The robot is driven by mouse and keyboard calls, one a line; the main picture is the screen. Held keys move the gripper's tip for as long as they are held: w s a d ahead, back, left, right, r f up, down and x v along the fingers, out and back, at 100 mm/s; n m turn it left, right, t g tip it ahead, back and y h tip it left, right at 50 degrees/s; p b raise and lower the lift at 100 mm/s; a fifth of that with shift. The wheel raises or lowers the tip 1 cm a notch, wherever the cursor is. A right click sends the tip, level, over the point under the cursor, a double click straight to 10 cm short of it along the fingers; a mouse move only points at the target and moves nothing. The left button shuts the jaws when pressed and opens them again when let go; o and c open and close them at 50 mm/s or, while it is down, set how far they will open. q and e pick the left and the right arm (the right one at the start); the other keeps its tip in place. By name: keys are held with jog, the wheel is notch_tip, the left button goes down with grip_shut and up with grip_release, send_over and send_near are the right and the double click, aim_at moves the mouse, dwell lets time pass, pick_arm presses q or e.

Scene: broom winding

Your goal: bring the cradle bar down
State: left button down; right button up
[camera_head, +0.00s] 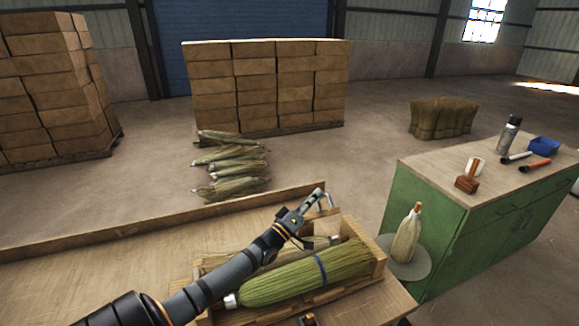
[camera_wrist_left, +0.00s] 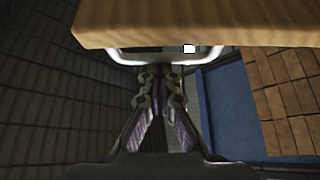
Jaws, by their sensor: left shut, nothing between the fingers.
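The cradle (camera_head: 378,262) is a wooden box on the bench, holding a green broom bundle (camera_head: 290,282) with a blue band. In the left wrist view, a wooden bar (camera_wrist_left: 200,24) crosses the top, with a pale metal loop handle (camera_wrist_left: 207,56) under it. In the head view, the bar shows only in part behind my gripper, above the cradle's far end. My left gripper (camera_head: 318,193) is shut and empty. Its fingers (camera_wrist_left: 163,75) show close to the handle; I cannot tell whether they touch.
A raised board (camera_head: 150,222) edges the bench's far side. Right of it stands a green cabinet (camera_head: 465,215) with a can, brush and tools on top. A pale broom head (camera_head: 407,238) stands on a round plate beside the cradle. Stacked boxes (camera_head: 265,85) are far back.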

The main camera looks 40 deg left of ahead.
pick_arm(q)
jog(key=s+d+f+m+h+b, duration=0.4)
jog(key=d+f+m+b, duration=0.3)
jog(key=f+b, duration=0.5)
jog(key=shift+s+d+t, duration=0.3)
jog(key=shift+s+d, duration=0.15)
jog(key=shift+d, duration=0.8)
pick_arm(e)
notch_tip(320, 180, down, 13)
jog(key=shift+d, duration=0.3)
pick_arm(q)
jog(key=shift+r, duration=0.1)
pick_arm(e)
jog(key=shift+r, duration=0.1)
